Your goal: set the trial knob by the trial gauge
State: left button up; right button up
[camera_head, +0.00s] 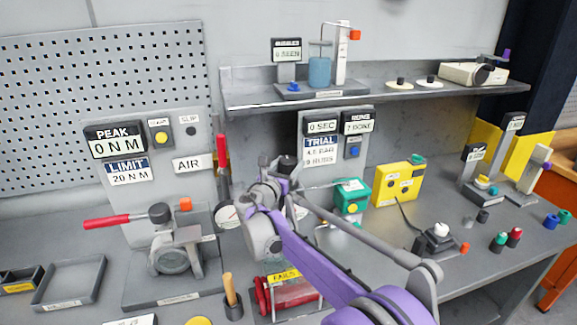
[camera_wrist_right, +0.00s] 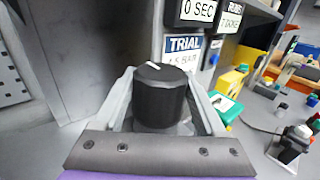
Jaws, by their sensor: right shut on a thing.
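The trial knob (camera_wrist_right: 160,95) is a black cylinder with a white mark on its top, upright between the fingers of my right gripper (camera_wrist_right: 163,112) in the wrist view. In the head view the knob's dark top (camera_head: 287,162) shows at the end of my right arm. The right gripper (camera_head: 280,182) is shut on the knob. A round white gauge face (camera_head: 229,215) shows beside the gripper, partly hidden by my arm; its needle is too small to read. A TRIAL sign (camera_head: 321,148) stands behind, seemingly reading 4.5 BAR. My left gripper is not in view.
A red-handled lever (camera_head: 222,160) stands close left of the gripper. A green box (camera_head: 351,197) and a yellow box (camera_head: 398,182) stand to the right. A shelf (camera_head: 370,98) overhangs behind. A clamp device with a red handle (camera_head: 115,222) stands at left.

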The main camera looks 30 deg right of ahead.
jog(key=shift+m+g+h+p, duration=0.2)
jog(key=shift+m+g+h, duration=0.6)
jog(key=shift+m+g, duration=0.5)
jog(key=shift+m+g+h+p, duration=0.2)
jog(key=shift+m+g+h, duration=0.65)
jog(key=shift+g, duration=0.85)
jog(key=o, duration=1.3)
jog(key=b+v, duration=0.1)
jog(key=v, duration=0.9)
jog(key=shift+s+a+r, duration=0.1)
jog(key=shift+s+a, duration=0.05)
jog(key=shift+a, duration=0.25)
